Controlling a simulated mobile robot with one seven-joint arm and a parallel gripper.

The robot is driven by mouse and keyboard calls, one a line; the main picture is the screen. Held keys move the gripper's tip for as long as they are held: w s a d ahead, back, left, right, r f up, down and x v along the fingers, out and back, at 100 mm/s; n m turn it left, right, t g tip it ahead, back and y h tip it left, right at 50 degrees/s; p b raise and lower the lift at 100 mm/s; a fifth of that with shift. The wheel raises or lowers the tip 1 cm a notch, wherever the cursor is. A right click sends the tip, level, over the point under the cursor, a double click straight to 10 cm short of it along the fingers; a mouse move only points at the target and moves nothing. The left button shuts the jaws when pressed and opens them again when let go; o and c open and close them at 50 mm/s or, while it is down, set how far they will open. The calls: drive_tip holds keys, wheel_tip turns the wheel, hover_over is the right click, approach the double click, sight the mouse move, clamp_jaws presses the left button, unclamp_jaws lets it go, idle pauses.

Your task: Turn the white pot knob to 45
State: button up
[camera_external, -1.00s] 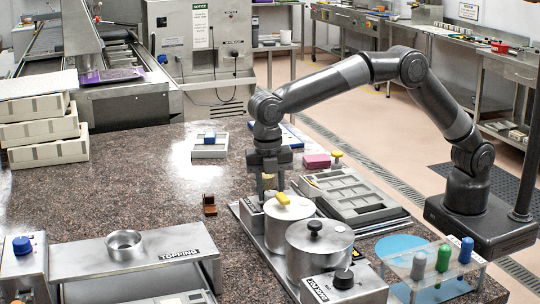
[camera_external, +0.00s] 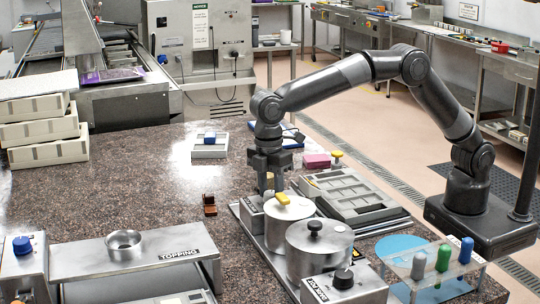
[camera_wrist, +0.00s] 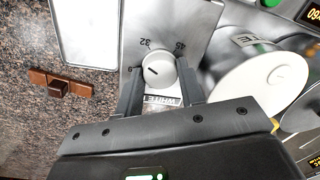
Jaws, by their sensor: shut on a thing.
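The white pot knob (camera_wrist: 154,73) is a round white dial on a steel panel in the wrist view. Its short dark line slants, and I cannot tell exactly which mark it points to. The marks 32 (camera_wrist: 146,43) and 45 (camera_wrist: 180,47) are printed beyond it. My gripper (camera_wrist: 162,82) is shut on the knob, one finger on either side. In the external view my gripper (camera_external: 269,188) reaches down behind the white pot (camera_external: 289,222), which has a white lid and yellow handle. The knob face is hidden there.
A second steel pot (camera_external: 320,248) with a black handle stands in front of the white pot. A grey compartment tray (camera_external: 350,193) lies close to the right. A small brown block (camera_external: 209,204) lies to the left. The counter (camera_external: 120,195) farther left is largely clear.

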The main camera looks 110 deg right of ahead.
sight(273, 191)
drive_tip(key=m, duration=0.4)
drive_tip(key=shift+m, duration=0.3)
drive_tip(key=m, duration=0.3)
drive_tip(key=shift+m, duration=0.3)
drive_tip(key=m, duration=0.4)
drive_tip(key=shift+t, duration=0.3)
drive_tip(key=m, duration=0.4)
drive_tip(key=shift+s+r+m, duration=0.1)
drive_tip(key=shift+m, duration=0.2)
drive_tip(key=o, duration=1)
wheel_tip(273, 191, up, 11)
drive_tip(key=shift+s+d, duration=0.15)
drive_tip(key=shift+s, duration=0.1)
